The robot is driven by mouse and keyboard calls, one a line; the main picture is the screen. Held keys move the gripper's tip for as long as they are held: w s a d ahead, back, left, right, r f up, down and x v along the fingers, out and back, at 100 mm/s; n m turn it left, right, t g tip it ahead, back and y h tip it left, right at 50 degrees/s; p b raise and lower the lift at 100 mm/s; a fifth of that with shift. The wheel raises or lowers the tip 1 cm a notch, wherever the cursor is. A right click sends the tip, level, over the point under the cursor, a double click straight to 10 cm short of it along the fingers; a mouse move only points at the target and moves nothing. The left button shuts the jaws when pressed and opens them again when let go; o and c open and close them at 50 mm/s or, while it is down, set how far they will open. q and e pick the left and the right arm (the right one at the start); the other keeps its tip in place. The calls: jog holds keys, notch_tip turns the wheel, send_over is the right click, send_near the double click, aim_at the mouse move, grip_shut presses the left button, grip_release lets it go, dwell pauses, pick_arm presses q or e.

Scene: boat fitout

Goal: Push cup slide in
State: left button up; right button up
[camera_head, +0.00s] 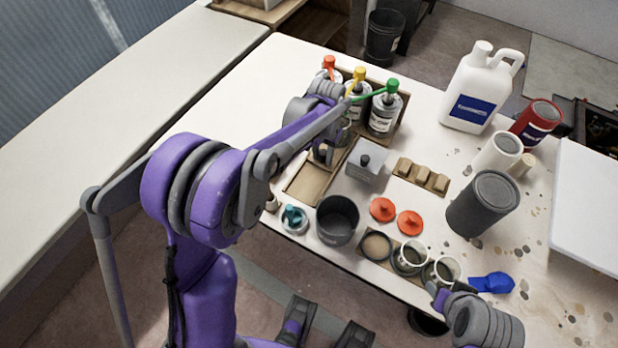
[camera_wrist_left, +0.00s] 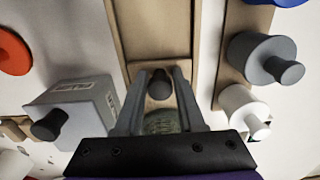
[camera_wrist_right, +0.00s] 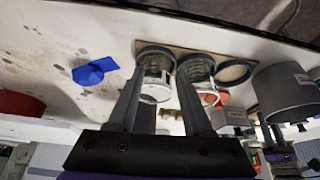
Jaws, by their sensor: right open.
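A tan wooden channel (camera_head: 304,186) lies on the table. In the left wrist view it (camera_wrist_left: 150,30) runs away from my left gripper (camera_wrist_left: 160,75). A small wooden block with a dark round knob (camera_wrist_left: 158,86) sits in the channel, its knob between my left fingertips. A greenish cup (camera_wrist_left: 160,122) shows just behind it between the fingers. I cannot tell whether the fingers touch the knob. In the head view my left gripper (camera_head: 325,152) is over the channel. My right gripper (camera_wrist_right: 160,72) is open near two light cups (camera_head: 412,257) at the front edge.
A grey box with a knob (camera_head: 367,160) stands right beside the channel. Bottles with coloured tops (camera_head: 384,112) stand behind it.

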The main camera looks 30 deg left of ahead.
pick_arm(q)
jog(key=o, duration=0.9)
jog(key=shift+s, duration=0.1)
jog(key=shift+r+p, duration=2.25)
jog(key=shift+r, duration=1.35)
jog(key=s+d+r+t+p, duration=0.1)
jog(key=s+r+t, duration=0.1)
jog(key=s, duration=0.9)
jog(key=s+d+r+t+p, duration=0.1)
jog(key=s+r, duration=0.4)
jog(key=s, duration=0.6)
jog(key=shift+s+n+t+p, duration=0.2)
jog(key=shift+n+t+p, duration=0.3)
jog(key=shift+t, duration=0.7)
